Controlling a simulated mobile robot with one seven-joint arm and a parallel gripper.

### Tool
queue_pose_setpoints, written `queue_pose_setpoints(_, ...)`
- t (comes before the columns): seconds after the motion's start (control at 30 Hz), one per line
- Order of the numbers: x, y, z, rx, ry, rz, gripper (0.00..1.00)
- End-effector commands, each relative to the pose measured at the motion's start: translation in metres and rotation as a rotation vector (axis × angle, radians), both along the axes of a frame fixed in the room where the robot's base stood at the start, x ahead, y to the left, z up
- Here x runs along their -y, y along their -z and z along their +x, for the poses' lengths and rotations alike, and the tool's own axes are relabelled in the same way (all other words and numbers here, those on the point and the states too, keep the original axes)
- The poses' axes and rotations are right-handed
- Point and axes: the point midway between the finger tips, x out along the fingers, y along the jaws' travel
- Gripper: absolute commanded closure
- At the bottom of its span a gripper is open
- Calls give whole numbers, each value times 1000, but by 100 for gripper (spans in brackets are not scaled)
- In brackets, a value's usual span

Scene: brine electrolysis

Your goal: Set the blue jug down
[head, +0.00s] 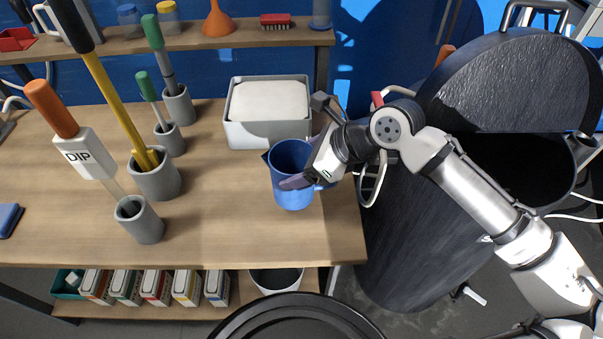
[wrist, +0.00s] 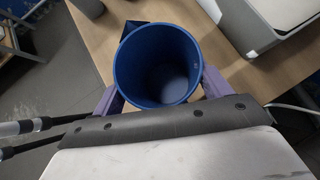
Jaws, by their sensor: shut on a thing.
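The blue jug (head: 291,190) is upright at the right end of the wooden bench in the head view, in front of the grey box. Its inside looks empty in the wrist view (wrist: 158,65). My gripper (head: 308,181) reaches in from the right. In the wrist view its two purple fingers (wrist: 160,92) lie on either side of the jug, shut on it. I cannot tell whether the jug's base touches the bench top. The jug's handle is mostly hidden by my gripper in the head view.
The grey box (head: 234,131) with a white block stands behind the jug. Grey holders with tools, one marked DIP (head: 142,226), stand to the left. A large dark drum (head: 405,240) stands right of the bench (head: 225,235). Bare bench lies left of the jug.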

Motion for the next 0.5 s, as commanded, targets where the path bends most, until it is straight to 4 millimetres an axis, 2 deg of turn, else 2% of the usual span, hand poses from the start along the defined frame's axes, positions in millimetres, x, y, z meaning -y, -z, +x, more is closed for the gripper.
queue_pose_setpoints(0.3, 0, 37, 0, -1, 1, 1, 79)
queue_pose_setpoints(0.5, 0, 39, 0, 1, 1, 1, 79)
